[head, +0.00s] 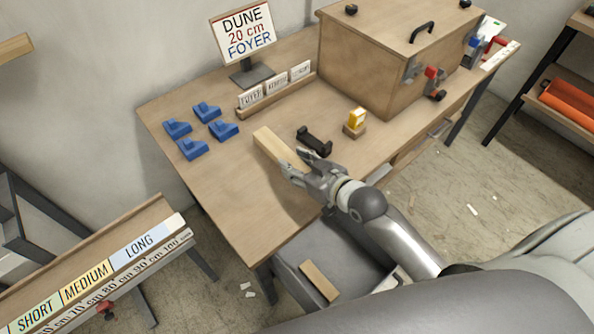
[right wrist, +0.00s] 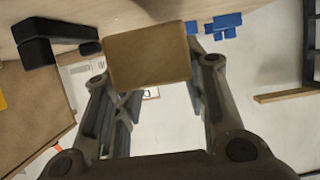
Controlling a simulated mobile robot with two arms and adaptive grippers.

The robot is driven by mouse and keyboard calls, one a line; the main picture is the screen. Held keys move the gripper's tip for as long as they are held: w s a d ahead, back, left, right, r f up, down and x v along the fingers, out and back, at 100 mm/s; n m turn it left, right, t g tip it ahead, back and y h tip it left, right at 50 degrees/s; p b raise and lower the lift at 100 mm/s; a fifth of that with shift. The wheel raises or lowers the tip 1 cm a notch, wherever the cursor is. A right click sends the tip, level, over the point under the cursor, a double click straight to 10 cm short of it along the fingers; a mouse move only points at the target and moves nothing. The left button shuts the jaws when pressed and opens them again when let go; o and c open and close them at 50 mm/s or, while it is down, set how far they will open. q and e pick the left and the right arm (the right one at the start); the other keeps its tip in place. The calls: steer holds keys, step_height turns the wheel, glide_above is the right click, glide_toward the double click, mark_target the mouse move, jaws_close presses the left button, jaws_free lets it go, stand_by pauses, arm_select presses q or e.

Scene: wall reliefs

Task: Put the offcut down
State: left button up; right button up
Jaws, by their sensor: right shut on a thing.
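The offcut (head: 272,144), a pale wooden block, is in the jaws of my right gripper (head: 296,170) over the left front part of the workbench (head: 235,190). In the right wrist view its end face (right wrist: 150,55) lies between the two fingers of the right gripper (right wrist: 155,85). I cannot tell whether its underside touches the bench top. Another pale wooden piece (head: 319,281) lies on a dark grey surface below the bench's front edge. My left gripper is not in view.
Several blue blocks (head: 192,148) stand left of the offcut. A black bracket (head: 314,141) is close on its right, with a yellow item (head: 356,118) beyond. A sign (head: 243,31), card rack (head: 275,92) and large wooden box (head: 385,60) stand behind. Bare bench lies in front.

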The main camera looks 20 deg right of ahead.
steer(key=shift+w+d+f, duration=0.15)
steer(key=shift+w+f, duration=0.3)
steer(key=shift+f, duration=1.65)
steer(key=shift+f, duration=0.1)
steer(key=o, duration=1.1)
steer(key=shift+c, duration=0.2)
